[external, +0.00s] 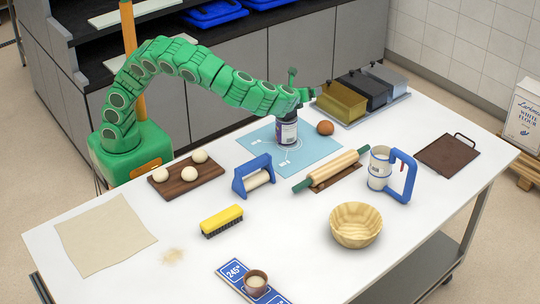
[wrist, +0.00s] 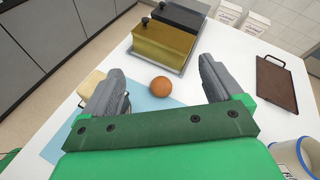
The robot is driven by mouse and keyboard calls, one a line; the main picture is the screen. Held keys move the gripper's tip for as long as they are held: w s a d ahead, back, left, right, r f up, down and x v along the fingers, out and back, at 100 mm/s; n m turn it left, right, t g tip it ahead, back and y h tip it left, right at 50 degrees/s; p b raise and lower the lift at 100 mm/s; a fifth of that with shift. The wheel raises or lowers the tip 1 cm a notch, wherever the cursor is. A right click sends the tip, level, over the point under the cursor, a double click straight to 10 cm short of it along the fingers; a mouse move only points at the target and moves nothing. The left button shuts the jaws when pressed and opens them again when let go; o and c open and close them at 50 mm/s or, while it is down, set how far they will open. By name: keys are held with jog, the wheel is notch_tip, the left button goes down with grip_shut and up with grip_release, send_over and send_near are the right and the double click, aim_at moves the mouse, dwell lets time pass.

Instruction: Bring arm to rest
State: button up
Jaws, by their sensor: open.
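My green arm reaches over the table from the left. My gripper (external: 307,88) is at its end, above the table and just over a dark jar with a pale label (external: 287,132). In the wrist view my gripper (wrist: 162,75) has its two grey fingers wide apart, with nothing held between them. A brown ball-shaped item (wrist: 161,86) shows between the fingers but lies on the table beyond them; it is also in the external view (external: 325,128). The jar stands upright on a light blue mat (external: 248,140). I cannot see the jar in the wrist view.
Lidded metal bins (external: 342,102) stand beyond my gripper. A rolling pin (external: 330,170), blue-handled sifter (external: 380,168), blue-framed roller (external: 253,178) and dough board (external: 187,182) are nearby. A beige item (wrist: 90,83) sits beside the left finger. The table's front left holds a cloth (external: 103,235).

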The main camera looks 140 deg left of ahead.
jog(key=s+d+r+n+t+h, duration=0.1)
jog(key=s+d+n+h, duration=0.2)
jog(key=s+d, duration=0.5)
jog(key=s+d+r+n+h, duration=0.25)
jog(key=s+d, duration=0.25)
jog(key=d, duration=0.7)
jog(key=s+d+f+n+t+h, duration=0.1)
jog(key=s+d+f+h, duration=0.1)
jog(key=s+d, duration=0.5)
jog(key=s+d+f+n+h, duration=0.2)
jog(key=s+d, duration=0.4)
jog(key=d, duration=0.8)
jog(key=s+d+f+n+t+h, duration=0.1)
jog(key=s+d+f+h, duration=0.2)
jog(key=s+d, duration=0.4)
jog(key=d, duration=0.3)
jog(key=shift+s+d+f+t, duration=0.2)
jog(key=shift+s+d+t, duration=0.1)
jog(key=shift+s+d, duration=0.1)
jog(key=shift+h, duration=0.25)
